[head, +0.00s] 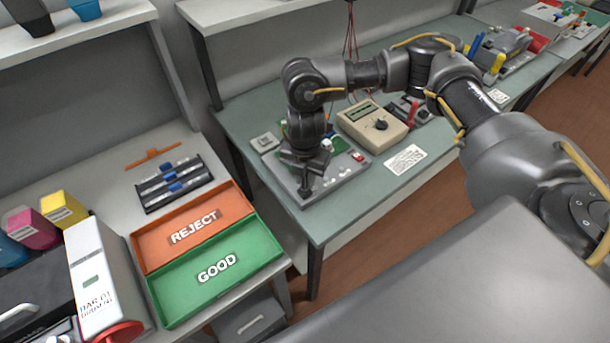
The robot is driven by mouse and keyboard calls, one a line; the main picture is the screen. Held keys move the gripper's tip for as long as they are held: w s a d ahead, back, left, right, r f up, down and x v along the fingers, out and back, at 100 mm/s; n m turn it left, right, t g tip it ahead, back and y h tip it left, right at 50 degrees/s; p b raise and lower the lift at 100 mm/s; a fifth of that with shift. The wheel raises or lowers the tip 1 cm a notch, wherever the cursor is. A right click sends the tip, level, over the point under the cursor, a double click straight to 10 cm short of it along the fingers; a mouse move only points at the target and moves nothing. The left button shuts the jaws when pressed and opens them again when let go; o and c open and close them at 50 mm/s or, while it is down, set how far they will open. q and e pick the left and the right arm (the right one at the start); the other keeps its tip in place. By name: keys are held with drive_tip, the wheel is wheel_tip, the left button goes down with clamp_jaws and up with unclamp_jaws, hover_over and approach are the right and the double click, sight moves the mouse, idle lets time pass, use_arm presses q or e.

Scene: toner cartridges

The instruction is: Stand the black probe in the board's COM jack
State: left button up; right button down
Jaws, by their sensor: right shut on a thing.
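My right gripper (306,160) points down over the left part of the grey board (332,190) on the green-topped bench. It is shut on the black probe (304,188), a small dark shape under the fingers. The probe's tip is close to the board's surface; I cannot tell whether it touches or sits in a jack. The COM jack cannot be made out, and the gripper and wrist hide part of the board. My left gripper is not in view.
A beige meter (372,125) stands behind the board, near a dark holder with a red piece (413,112). A white printed card (404,159) lies to the right. Orange REJECT (137,244) and green GOOD (165,318) trays are on the left table.

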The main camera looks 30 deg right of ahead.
drive_tip(key=shift+f, duration=0.2)
idle(0.4)
drive_tip(key=c, duration=1.2)
unclamp_jaws()
wheel_tip(320, 180, up, 11)
drive_tip(key=shift+f+b, duration=0.1)
drive_tip(key=shift+b, duration=0.55)
